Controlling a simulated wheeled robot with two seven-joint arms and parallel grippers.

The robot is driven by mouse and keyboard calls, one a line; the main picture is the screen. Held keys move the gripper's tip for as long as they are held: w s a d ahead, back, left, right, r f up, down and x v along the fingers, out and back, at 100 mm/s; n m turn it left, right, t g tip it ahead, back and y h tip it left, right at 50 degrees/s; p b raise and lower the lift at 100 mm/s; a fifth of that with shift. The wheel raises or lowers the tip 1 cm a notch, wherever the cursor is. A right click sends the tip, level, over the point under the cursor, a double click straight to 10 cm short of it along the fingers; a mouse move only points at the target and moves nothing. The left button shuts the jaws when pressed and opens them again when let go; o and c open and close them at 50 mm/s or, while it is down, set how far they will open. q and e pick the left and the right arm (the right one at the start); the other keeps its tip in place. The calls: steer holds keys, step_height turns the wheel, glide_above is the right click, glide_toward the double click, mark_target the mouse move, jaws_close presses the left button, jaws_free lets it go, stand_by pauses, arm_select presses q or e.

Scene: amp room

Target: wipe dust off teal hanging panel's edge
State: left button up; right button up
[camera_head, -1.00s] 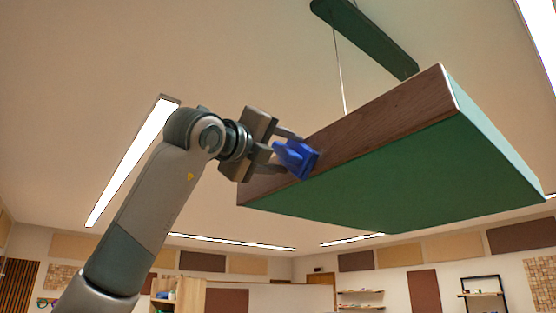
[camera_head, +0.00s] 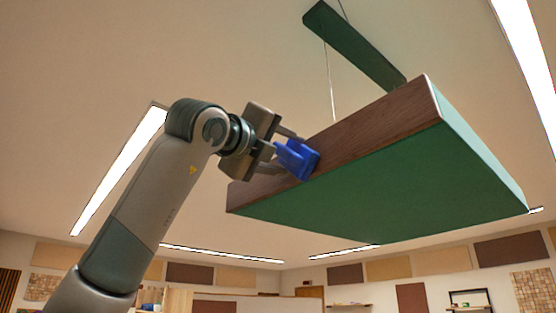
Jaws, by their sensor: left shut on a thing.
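The teal hanging panel (camera_head: 390,190) hangs overhead at the centre right, its green underside facing me. Its near edge (camera_head: 375,125) is a brown wood-like band running from lower left to upper right. My left gripper (camera_head: 284,151) is shut on a blue wiping tool (camera_head: 297,158). The blue tool is at the brown edge, left of its middle, and appears to touch it. I cannot make out dust on the edge. My right gripper is not in view.
A dark green beam (camera_head: 355,45) and thin wires are above the panel. Ceiling lights (camera_head: 120,170) run along the left and right. Wall panels and shelves (camera_head: 470,298) are far below. The air left of my arm is free.

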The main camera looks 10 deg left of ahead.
mark_target(304, 148)
arm_select(q)
steer(key=shift+s+d, duration=0.25)
steer(key=shift+d, duration=0.15)
steer(key=shift+s+d+f+b, duration=0.15)
steer(key=shift+s+d+b, duration=0.35)
steer(key=shift+d+b, duration=0.15)
steer(key=shift+s+d, duration=0.55)
steer(key=shift+d, duration=0.1)
steer(key=shift+b, duration=0.45)
steer(key=shift+w+a, duration=1.1)
steer(key=shift+a, duration=0.25)
